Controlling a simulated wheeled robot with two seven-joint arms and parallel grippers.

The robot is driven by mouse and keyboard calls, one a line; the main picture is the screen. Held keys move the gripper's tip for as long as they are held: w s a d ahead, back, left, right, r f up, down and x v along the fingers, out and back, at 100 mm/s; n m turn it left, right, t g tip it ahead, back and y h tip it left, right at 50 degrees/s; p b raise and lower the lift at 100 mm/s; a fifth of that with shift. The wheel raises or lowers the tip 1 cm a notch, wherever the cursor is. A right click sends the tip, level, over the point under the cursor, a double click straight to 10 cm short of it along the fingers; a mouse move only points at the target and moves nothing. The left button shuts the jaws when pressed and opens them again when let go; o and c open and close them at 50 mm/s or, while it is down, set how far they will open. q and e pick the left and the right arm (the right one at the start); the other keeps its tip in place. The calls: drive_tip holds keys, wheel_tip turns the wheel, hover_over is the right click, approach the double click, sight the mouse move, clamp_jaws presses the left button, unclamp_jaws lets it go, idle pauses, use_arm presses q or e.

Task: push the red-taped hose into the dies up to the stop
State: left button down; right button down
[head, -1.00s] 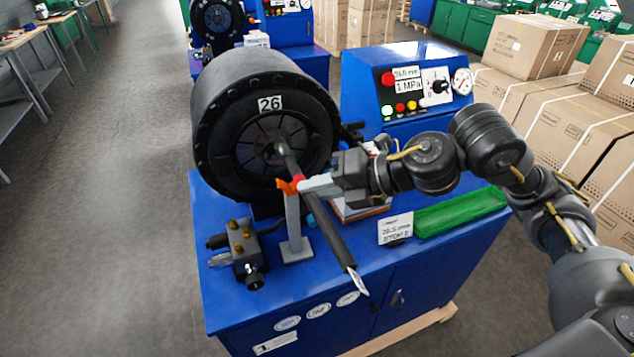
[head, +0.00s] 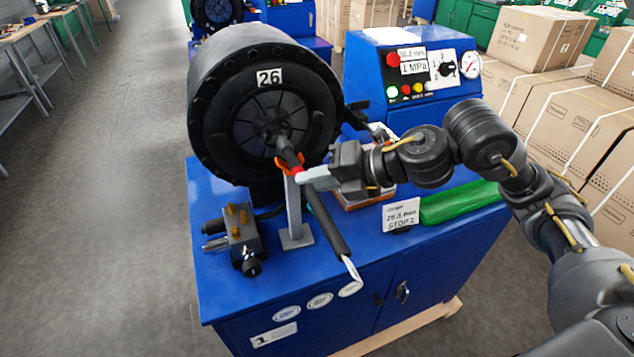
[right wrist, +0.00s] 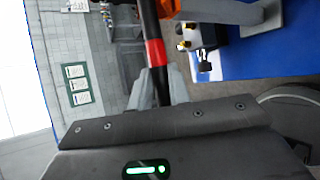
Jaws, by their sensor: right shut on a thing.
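The black hose (head: 325,222) slants from the dies towards the front of the bench. Its red tape (head: 298,171) sits just in front of the orange rest (head: 283,165) on a grey post. The hose's grey far end is at the dies (head: 259,122) in the round black press head; I cannot tell how deep it is. My right gripper (head: 306,178) is shut on the hose beside the red tape. My left gripper is out of view.
The blue bench carries a small valve block (head: 242,238), a sign (head: 401,215), and a green tray (head: 455,204). The control panel (head: 425,68) stands behind my right arm. Cardboard boxes (head: 560,120) are at the right.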

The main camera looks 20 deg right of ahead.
drive_tip(key=shift+w+a+f+b, duration=0.15)
drive_tip(key=shift+w+b, duration=0.2)
drive_tip(key=shift+w, duration=0.9)
drive_tip(key=shift+w+f+b, duration=0.1)
drive_tip(key=shift+w+b, duration=0.25)
drive_tip(key=shift+w, duration=0.9)
drive_tip(key=shift+f+b, duration=0.35)
drive_tip(key=shift+f, duration=0.05)
drive_tip(key=c, duration=1.2)
unclamp_jaws()
drive_tip(key=shift+c, duration=0.2)
drive_tip(key=shift+o, duration=0.4)
drive_tip(key=shift+f, duration=0.1)
drive_tip(key=o, duration=1.1)
drive_tip(key=shift+o, duration=0.2)
